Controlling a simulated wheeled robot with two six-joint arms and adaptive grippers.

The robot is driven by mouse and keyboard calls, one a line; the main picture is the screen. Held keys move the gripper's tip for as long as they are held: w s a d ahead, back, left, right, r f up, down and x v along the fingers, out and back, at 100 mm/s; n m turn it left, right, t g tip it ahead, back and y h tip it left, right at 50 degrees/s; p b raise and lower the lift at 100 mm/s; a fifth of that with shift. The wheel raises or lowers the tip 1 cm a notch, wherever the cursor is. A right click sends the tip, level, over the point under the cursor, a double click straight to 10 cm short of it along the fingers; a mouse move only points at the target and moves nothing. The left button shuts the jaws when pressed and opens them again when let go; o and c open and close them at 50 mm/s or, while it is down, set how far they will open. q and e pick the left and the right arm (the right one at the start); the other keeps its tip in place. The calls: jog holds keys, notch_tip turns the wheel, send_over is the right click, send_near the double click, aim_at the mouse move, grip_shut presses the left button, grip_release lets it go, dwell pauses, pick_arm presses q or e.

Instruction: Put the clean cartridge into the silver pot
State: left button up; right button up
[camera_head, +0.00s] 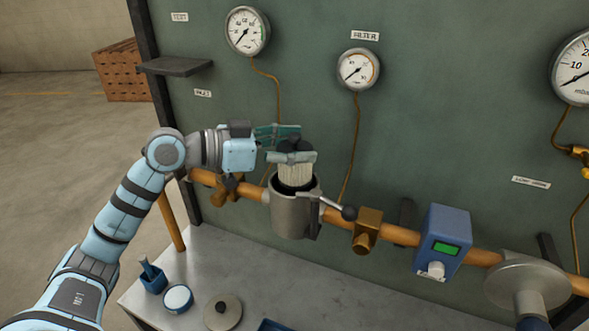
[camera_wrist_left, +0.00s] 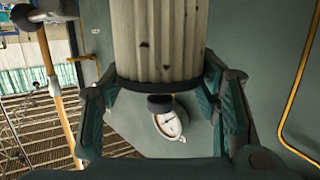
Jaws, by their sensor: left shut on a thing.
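My left gripper (camera_head: 291,151) is shut on the cartridge (camera_head: 295,175), gripping it around its dark top end. The cartridge is a pale, pleated cylinder, held roughly upright over the silver pot (camera_head: 291,215). Its lower end is at the pot's open mouth; I cannot tell how far inside it reaches. In the left wrist view the cartridge (camera_wrist_left: 160,40) shows a few small dark specks, between the two green-padded fingers of the left gripper (camera_wrist_left: 165,105). The silver pot sits on the copper pipe. My right gripper is not in view.
A brass fitting (camera_head: 367,231) and a blue meter box (camera_head: 441,240) are on the pipe to the right. On the metal bench below are a round lid (camera_head: 222,312), a white-topped dish (camera_head: 177,298) and a blue holder (camera_head: 152,278).

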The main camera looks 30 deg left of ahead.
aim_at(294, 169)
pick_arm(q)
jog(key=f, duration=0.4)
jog(key=shift+s, duration=0.3)
jog(key=shift+w, duration=0.1)
jog(key=shift+f, duration=0.25)
jog(key=shift+f+b, duration=0.45)
jog(key=shift+b, duration=0.2)
jog(key=o, duration=1.2)
jog(key=shift+r, duration=0.15)
